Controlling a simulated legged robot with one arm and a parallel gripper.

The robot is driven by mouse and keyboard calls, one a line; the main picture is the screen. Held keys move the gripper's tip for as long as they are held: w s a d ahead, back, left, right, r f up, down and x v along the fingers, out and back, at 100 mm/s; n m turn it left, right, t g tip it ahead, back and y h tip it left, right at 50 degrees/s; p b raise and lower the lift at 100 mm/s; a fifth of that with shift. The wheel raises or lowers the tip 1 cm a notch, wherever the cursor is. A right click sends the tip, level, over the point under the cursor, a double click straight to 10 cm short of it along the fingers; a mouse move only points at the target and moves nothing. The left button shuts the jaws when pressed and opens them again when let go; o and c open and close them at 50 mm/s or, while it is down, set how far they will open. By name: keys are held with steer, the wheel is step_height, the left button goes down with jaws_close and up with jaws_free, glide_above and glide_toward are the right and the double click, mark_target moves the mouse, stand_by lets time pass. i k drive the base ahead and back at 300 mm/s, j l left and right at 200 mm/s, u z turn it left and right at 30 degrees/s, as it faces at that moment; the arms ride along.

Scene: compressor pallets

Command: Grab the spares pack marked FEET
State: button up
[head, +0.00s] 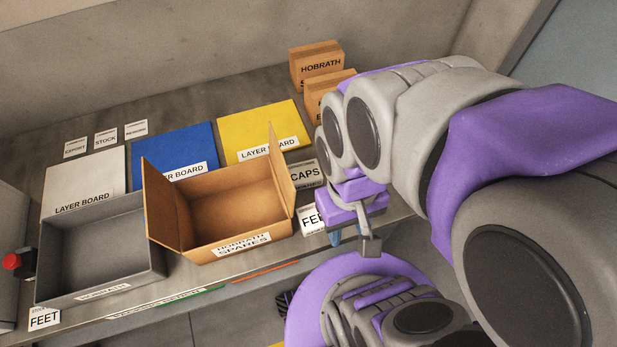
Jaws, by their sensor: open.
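A pack with a white label reading "FEE", the rest of the word hidden, (311,219) lies on the bench right of the open cardboard box. My gripper (352,240) is at its right side in the picture and covers part of it. The gripper is open, with its fingers pointing down and nothing seen between them. I cannot tell whether it touches the pack. A grey pack marked CAPS (305,175) lies just behind. A white card reading FEET (44,319) is at the bench's front edge, at the lower left.
An open cardboard box marked HOBRATH SPARES (240,242) and an empty grey bin (100,284) stand on the bench. White, blue (170,152) and yellow (255,125) layer boards lie behind. Closed HOBRATH boxes (316,66) stand at the back. A red button (12,261) is far left.

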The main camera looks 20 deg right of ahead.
mark_target(310, 222)
steer(key=l+u, duration=0.15)
steer(key=u, duration=0.3)
steer(key=k+l+u, duration=0.15)
steer(key=u, duration=0.25)
steer(key=k+l+u, duration=0.1)
steer(key=u, duration=0.35)
steer(key=k+u, duration=0.15)
steer(key=u, duration=0.3)
steer(key=k+l, duration=0.15)
steer(key=k, duration=0.25)
steer(key=k+l, duration=0.1)
steer(key=k, duration=0.3)
